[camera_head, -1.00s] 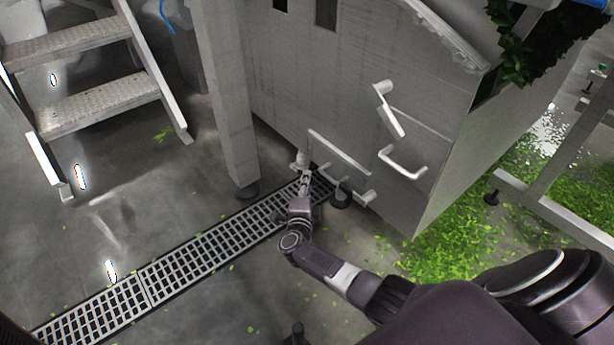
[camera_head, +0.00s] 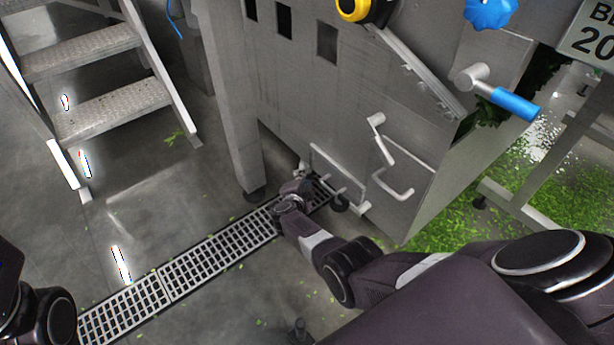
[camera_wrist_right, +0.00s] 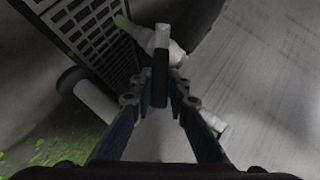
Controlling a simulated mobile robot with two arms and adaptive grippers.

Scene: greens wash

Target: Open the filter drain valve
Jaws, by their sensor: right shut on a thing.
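The filter drain valve (camera_head: 302,168) is a small pale fitting low on the grey steel tank, just above the floor drain. In the right wrist view the pale valve body (camera_wrist_right: 152,40) is at the top centre, with a short upright lever (camera_wrist_right: 161,45) in front of it. My right gripper (camera_head: 297,183) reaches down to the valve. In the wrist view its fingers (camera_wrist_right: 160,92) close together at the lever and hold it. The fingers partly hide the lever's lower part. My left gripper is out of view; only part of my left arm shows at the lower left.
A floor drain grate (camera_head: 215,255) runs diagonally under the valve. A tank leg (camera_head: 238,140) stands left of it, and metal steps (camera_head: 100,80) are farther left. White handles (camera_head: 392,182) stick out from the tank. Green leaves (camera_head: 450,230) lie on the floor at right.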

